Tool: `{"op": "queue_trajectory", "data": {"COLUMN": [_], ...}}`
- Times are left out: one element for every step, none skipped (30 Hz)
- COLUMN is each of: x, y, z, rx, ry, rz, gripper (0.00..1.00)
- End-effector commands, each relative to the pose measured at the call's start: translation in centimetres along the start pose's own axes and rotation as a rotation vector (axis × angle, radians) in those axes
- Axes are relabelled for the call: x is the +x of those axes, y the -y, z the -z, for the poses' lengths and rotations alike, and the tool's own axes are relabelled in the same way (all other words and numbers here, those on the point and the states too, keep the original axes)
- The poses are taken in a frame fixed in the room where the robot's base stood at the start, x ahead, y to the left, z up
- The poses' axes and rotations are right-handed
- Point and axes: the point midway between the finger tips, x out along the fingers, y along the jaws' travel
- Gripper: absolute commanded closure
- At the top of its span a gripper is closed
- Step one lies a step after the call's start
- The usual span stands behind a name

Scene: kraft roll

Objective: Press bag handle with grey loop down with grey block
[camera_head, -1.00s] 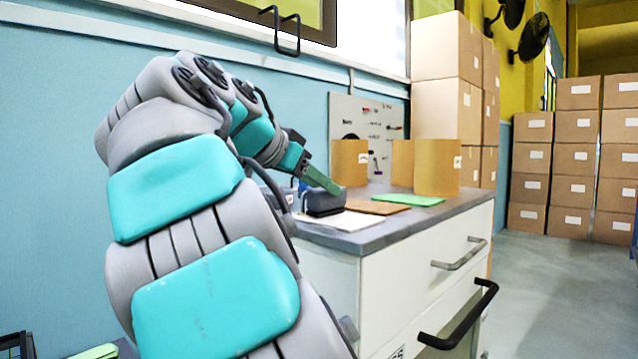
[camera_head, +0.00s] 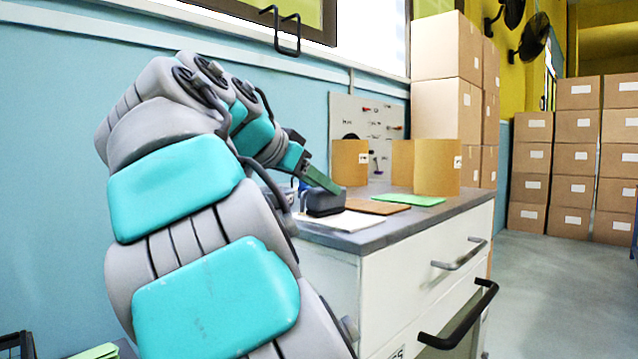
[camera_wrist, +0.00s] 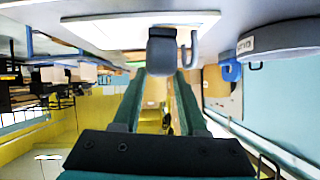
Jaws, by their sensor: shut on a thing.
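The grey block (camera_wrist: 162,52) shows between my fingertips in the wrist view, and my gripper (camera_wrist: 160,75) is shut on it. In the head view, the green fingers of my gripper (camera_head: 322,180) slant down to a dark grey thing (camera_head: 325,203) on the counter; I cannot tell there where the block ends. A thin grey loop (camera_wrist: 194,48) stands close beside the block in the wrist view; I cannot tell whether they touch. The bag handle itself cannot be made out clearly. A white sheet (camera_wrist: 105,24) lies flat by the block, also seen in the head view (camera_head: 350,222).
A larger grey thing with a white label (camera_wrist: 285,38) and a blue ring (camera_wrist: 231,70) are to the right in the wrist view. The grey counter (camera_head: 400,222) also holds a brown board (camera_head: 378,207), a green sheet (camera_head: 415,200) and upright tan panels (camera_head: 430,167).

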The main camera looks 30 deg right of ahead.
Motion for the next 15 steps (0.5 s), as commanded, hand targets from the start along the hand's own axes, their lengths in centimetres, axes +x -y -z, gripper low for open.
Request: {"op": "queue_trajectory", "data": {"x": [0.2, 0.2, 0.2, 0.2, 0.2, 0.1, 0.0, -0.1, -0.3, -0.5, -0.6, -0.7, -0.8, -1.0, -1.1], "y": [0.0, 0.0, 0.1, 0.1, 0.1, 0.1, 0.1, 0.1, 0.2, 0.2, 0.2, 0.3, 0.3, 0.3, 0.3], "z": [-0.4, -0.4, -0.4, -0.3, -0.3, -0.1, 0.1, 0.3, 0.7, 0.9, 1.1, 1.4, 1.6, 1.8, 2.1], "rx": [-0.004, -0.004, -0.004, -0.004, -0.004, -0.003, -0.003, -0.003, -0.002, -0.002, -0.001, -0.001, -0.001, -0.001, -0.001], "ry": [0.008, 0.008, 0.008, 0.008, 0.008, 0.008, 0.008, 0.008, 0.007, 0.006, 0.006, 0.005, 0.005, 0.005, 0.005], "rz": [-0.004, -0.004, -0.004, -0.004, -0.004, -0.004, -0.004, -0.004, -0.003, -0.003, -0.003, -0.003, -0.003, -0.003, -0.003], "gripper": [1.0, 1.0, 1.0, 1.0, 1.0, 1.0, 1.0, 1.0, 1.0, 1.0, 1.0, 1.0, 1.0, 1.0, 1.0]}}
